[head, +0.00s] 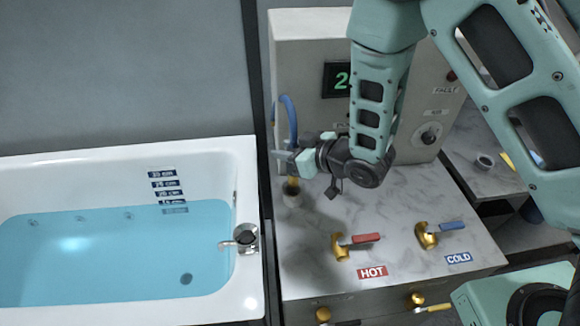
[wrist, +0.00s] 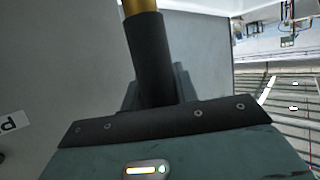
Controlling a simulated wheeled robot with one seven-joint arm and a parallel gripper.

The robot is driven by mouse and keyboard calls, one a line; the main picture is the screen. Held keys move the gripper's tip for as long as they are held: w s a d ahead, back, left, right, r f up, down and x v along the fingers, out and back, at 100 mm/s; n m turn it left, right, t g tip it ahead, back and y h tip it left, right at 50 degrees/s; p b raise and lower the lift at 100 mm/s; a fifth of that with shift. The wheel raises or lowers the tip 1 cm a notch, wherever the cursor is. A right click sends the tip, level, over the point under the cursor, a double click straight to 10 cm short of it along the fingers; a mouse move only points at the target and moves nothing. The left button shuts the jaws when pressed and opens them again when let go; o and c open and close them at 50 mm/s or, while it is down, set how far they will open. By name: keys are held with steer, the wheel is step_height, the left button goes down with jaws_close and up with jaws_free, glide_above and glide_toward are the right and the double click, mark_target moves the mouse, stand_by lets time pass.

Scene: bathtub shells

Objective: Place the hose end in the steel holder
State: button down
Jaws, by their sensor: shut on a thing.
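The blue hose (head: 291,115) arches up beside the grey cabinet and comes down into my gripper (head: 284,158). My gripper is shut on the hose end, whose brass tip (head: 294,183) points down below the fingers. The small steel holder (head: 292,198) stands on the marble counter directly under the tip. The tip overlaps the holder's mouth in the head view; I cannot tell whether it is inside or just above. In the wrist view the hose end shows as a black sleeve (wrist: 152,60) with a brass part (wrist: 139,7); the holder is not seen there.
The bathtub (head: 252,200) with blue water is at left. The red HOT valve handle (head: 362,238) and blue COLD handle (head: 450,226) sit at the counter's front. The cabinet (head: 310,60) with display and knob stands behind my gripper. The counter between holder and valves is clear.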

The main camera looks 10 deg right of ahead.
steer(key=shift+f+p, duration=0.7)
steer(key=shift+f, duration=2)
steer(key=shift+f, duration=0.2)
steer(key=c, duration=1.1)
jaws_free()
